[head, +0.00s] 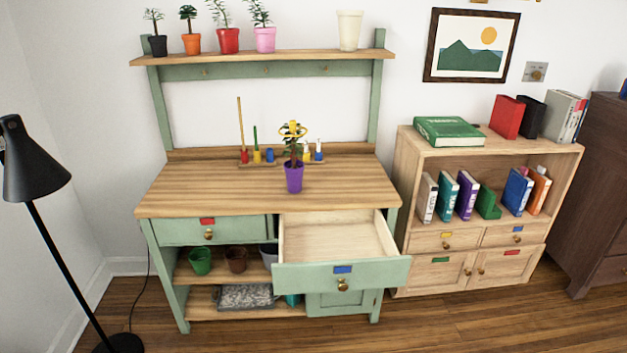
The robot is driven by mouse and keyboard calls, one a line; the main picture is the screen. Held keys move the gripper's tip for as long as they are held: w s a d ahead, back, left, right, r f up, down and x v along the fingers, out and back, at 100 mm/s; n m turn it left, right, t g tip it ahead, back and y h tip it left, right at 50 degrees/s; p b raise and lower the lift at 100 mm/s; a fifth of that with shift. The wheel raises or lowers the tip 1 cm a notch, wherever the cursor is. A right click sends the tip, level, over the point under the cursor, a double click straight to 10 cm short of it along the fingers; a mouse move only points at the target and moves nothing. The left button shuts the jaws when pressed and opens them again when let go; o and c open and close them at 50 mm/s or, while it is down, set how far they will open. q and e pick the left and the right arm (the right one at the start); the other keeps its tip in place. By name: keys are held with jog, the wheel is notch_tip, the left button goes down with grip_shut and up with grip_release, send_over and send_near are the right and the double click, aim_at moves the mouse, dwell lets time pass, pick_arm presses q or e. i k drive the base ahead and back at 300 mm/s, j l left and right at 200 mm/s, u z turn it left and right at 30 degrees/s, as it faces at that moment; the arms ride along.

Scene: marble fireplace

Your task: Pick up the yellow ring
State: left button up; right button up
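The yellow ring (292,136) is at the top of a small leafy plant in a purple pot (294,178). It appears to sit around the upper leaves, but it is too small to tell how it rests on them. The pot stands upright on the wooden top of a green workbench (210,188), right of its middle. Neither of my grippers shows in the head view.
The bench's right drawer (341,275) is pulled out and looks empty. Behind the plant stands a rack (258,165) of small tools. Potted plants line the shelf above. A black floor lamp (35,165) stands left, a bookcase (405,175) right. The bench top's left side is clear.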

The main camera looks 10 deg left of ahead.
aim_at(292, 125)
jog(key=i+j, duration=0.2)
jog(key=i, duration=0.3)
jog(key=i+j+z, duration=0.1)
jog(key=i, duration=0.4)
jog(key=i+j, duration=0.3)
jog(key=i, duration=0.2)
jog(key=i+z, duration=0.05)
